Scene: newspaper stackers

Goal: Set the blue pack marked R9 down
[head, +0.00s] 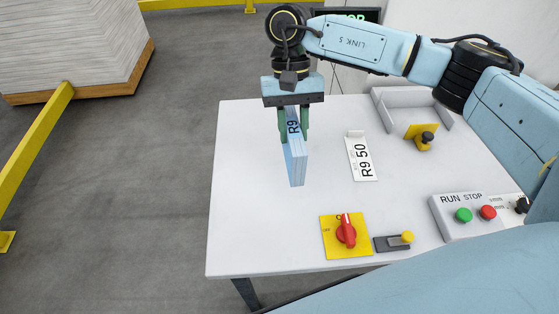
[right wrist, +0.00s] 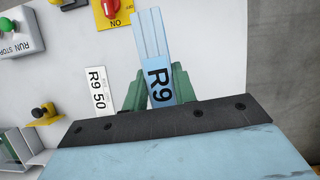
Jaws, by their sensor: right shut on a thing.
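The blue pack marked R9 (head: 296,160) is held upright between the green fingers of my right gripper (head: 294,122), over the left part of the white table (head: 240,225). In the right wrist view the pack (right wrist: 152,45) sticks out from between the fingers (right wrist: 160,90), with its R9 mark showing. I cannot tell whether its lower end touches the table. A white label reading R9 50 (head: 362,157) lies to the right of the pack; it also shows in the right wrist view (right wrist: 98,91). My left gripper is not in view.
A RUN STOP box (head: 472,213) is at the right. A grey tray (head: 390,97) is at the back right. Stacked paper (head: 70,45) stands on the floor.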

